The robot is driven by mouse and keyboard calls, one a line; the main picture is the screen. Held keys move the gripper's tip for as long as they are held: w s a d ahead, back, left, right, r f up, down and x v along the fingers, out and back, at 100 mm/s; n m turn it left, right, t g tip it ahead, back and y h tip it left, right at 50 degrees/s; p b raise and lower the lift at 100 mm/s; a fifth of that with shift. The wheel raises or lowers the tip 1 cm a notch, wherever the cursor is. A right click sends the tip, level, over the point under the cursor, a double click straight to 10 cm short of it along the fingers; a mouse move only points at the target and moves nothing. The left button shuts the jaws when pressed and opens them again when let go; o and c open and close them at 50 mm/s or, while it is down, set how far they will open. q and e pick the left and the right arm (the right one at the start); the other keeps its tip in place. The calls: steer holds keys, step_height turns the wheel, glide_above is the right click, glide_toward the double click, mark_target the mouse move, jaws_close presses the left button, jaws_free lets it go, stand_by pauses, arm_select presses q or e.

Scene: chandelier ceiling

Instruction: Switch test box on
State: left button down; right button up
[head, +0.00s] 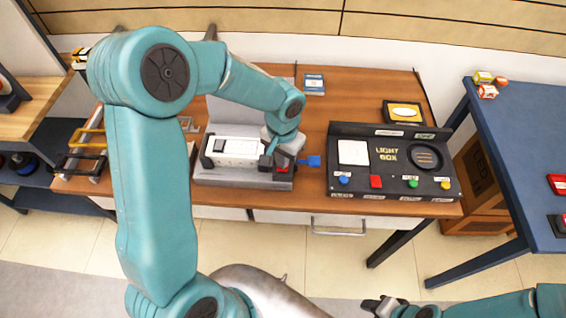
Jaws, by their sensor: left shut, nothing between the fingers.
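A grey box with a raised back panel (205,178) stands on the wooden table, and I take it for the test box. A white block with a dark switch (232,152) sits on it. A red part (283,168) shows at its right end, partly hidden by my gripper. My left gripper (273,163) is shut and empty, pointing down over the right end of the box, close to the red part. I cannot tell whether it touches. My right gripper (384,306) is low at the bottom edge, away from the table; its jaws are unclear.
A black light box (390,183) with coloured buttons stands right of the grey box. A blue piece (309,161) lies between them. A yellow-labelled box (404,111) is behind. A blue table (520,140) stands at right. My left arm hides part of the wooden table (350,85).

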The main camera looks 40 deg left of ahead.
arm_select(q)
steer(key=shift+f+b, duration=0.95)
steer(key=shift+f, duration=0.05)
stand_by(0.7)
steer(key=shift+r, duration=0.1)
steer(key=shift+r+p, duration=0.5)
steer(key=shift+r, duration=0.05)
step_height(320, 180, up, 2)
steer(key=shift+r+p, duration=0.2)
steer(key=shift+p, duration=0.6)
step_height(320, 180, up, 2)
steer(key=shift+r+p, duration=0.1)
steer(key=shift+p, duration=0.65)
steer(key=shift+r+p, duration=0.35)
steer(key=shift+r, duration=0.3)
steer(key=shift+f, duration=0.1)
